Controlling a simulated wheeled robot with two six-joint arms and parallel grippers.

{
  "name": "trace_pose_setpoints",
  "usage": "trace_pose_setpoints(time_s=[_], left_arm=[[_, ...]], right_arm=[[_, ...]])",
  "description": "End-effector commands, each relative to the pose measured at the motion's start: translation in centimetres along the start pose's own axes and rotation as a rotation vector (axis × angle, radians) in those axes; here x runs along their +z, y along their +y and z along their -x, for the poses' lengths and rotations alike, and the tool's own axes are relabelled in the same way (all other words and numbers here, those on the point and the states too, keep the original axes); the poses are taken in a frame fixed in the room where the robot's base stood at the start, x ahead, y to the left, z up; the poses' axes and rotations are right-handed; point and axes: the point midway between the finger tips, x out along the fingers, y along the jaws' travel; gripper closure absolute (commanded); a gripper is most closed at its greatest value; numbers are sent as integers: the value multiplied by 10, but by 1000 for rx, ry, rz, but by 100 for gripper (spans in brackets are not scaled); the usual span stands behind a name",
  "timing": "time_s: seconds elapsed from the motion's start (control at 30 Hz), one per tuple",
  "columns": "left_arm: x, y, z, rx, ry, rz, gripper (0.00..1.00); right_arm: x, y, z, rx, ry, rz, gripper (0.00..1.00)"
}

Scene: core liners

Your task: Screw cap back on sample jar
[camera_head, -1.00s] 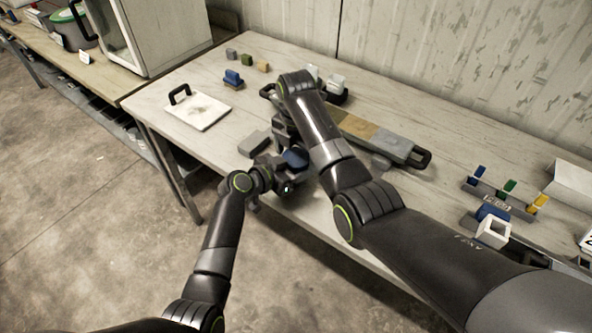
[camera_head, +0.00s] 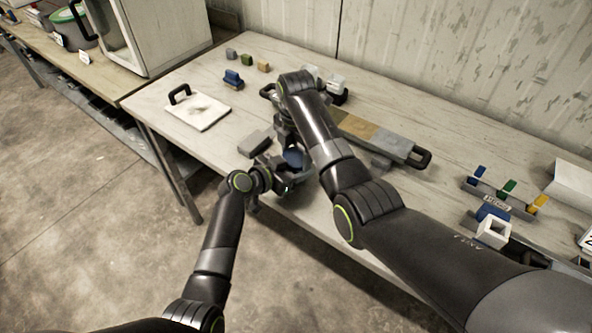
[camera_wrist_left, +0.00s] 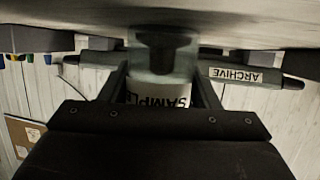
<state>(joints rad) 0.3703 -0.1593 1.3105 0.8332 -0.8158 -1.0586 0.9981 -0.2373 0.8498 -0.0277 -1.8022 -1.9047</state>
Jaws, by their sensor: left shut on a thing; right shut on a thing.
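The sample jar (camera_wrist_left: 160,60) is a clear jar with dark contents and a white label reading "SAMP…", close up in the left wrist view. My left gripper (camera_wrist_left: 161,88) is shut on it, one finger on each side. In the head view my left gripper is low at the table's front edge. My right gripper (camera_head: 289,142) reaches down from above at the same spot, partly hidden by its own arm, and is shut. A blue round piece (camera_head: 293,158), seemingly the cap, shows between the two grippers; whether it touches the jar cannot be told.
A grey block (camera_head: 255,142) lies just left of the grippers. A long tray (camera_head: 400,147) with coloured sections lies behind my right arm. A white board with a black handle (camera_head: 198,110) lies at the left. Coloured tabs stand on a rack (camera_head: 500,200) at the right.

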Motion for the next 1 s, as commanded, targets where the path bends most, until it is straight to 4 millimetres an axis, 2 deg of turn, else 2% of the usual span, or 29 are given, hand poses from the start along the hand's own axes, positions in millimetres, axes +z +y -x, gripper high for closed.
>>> trace_pose_setpoints(time_s=[0.13,0.37,0.4,0.57,0.83,1.0], left_arm=[[0,0,0,0,-1,0,100],[0,0,0,0,-1,0,100],[0,0,0,0,-1,0,100],[1,0,0,0,-1,0,100],[0,0,0,0,-1,0,100],[0,0,0,0,-1,0,100]], right_arm=[[0,0,0,0,-1,-72,64],[0,0,0,0,-1,-75,64],[0,0,0,0,-1,-75,36],[0,0,0,0,-1,-74,15],[0,0,1,1,-1,-73,15],[0,1,20,5,-2,-73,15]])
